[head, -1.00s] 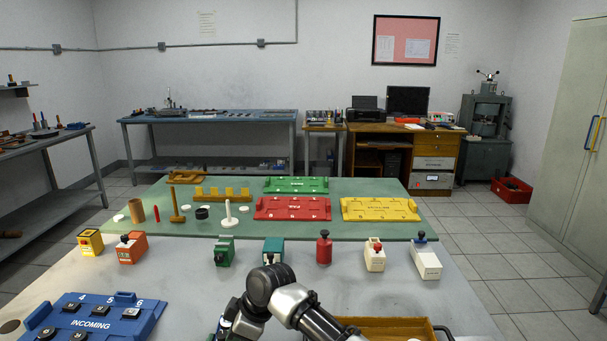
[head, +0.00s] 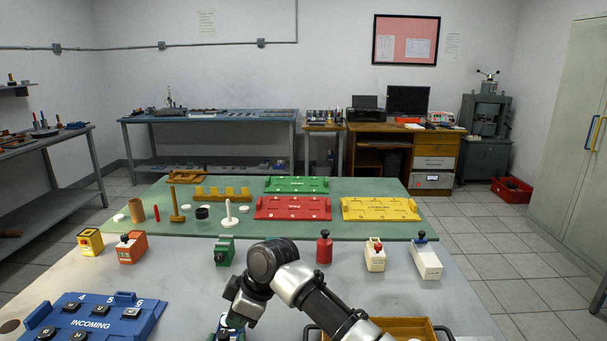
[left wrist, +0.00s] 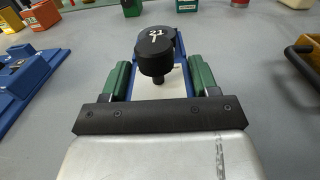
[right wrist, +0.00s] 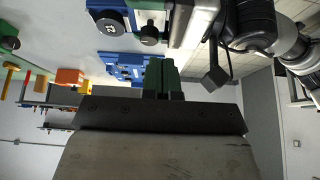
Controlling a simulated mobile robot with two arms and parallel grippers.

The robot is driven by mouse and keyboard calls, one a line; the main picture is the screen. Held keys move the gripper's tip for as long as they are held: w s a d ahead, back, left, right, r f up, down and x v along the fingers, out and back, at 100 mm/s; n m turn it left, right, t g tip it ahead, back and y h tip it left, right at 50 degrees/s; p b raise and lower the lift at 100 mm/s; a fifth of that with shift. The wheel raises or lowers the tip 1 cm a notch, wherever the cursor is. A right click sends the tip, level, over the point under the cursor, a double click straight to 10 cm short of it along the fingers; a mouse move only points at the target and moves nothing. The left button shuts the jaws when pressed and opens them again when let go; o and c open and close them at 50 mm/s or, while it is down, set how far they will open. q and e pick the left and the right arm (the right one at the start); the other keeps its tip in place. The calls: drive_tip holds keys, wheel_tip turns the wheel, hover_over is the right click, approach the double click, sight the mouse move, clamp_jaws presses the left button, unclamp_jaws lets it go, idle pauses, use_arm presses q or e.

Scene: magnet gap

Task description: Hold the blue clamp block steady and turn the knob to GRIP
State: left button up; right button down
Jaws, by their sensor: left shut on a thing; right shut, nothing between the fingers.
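The blue clamp block (left wrist: 184,78) has a pale top and sits between the green fingers of my left gripper (left wrist: 160,66), which is shut on it. Its black knob (left wrist: 156,60) stands up between the fingers. In the right wrist view, which is upside down, the knob (right wrist: 149,36) and disc (right wrist: 107,24) show near the top. The dial's wording is unreadable.
The blue INCOMING tray (head: 62,320) with black pieces lies at left. A yellow bin (head: 405,325) stands at right. Behind are an orange block (head: 131,252), a green block (head: 225,254), a red block (head: 324,252) and others. Grey table between them is clear.

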sight(224, 337)
drive_tip(key=shift+w+r, duration=0.1)
drive_tip(key=shift+r, duration=0.05)
drive_tip(key=shift+w+a+f, duration=0.1)
drive_tip(key=shift+w+f, duration=0.3)
drive_tip(key=shift+f, duration=0.6)
drive_tip(key=shift+w+a+f, duration=0.1)
drive_tip(key=shift+w+f, duration=0.3)
drive_tip(key=shift+f, duration=0.65)
drive_tip(key=shift+w+f, duration=0.4)
drive_tip(key=shift+f, duration=0.6)
drive_tip(key=shift+s+a, duration=0.1)
drive_tip(key=shift+s, duration=0.05)
drive_tip(key=shift+s+f, duration=0.1)
drive_tip(key=shift+s, duration=0.1)
use_arm(q)
drive_tip(key=shift+d+r, duration=0.1)
use_arm(e)
drive_tip(key=shift+s, duration=0.75)
drive_tip(key=shift+s+a, duration=0.1)
drive_tip(key=shift+s, duration=0.1)
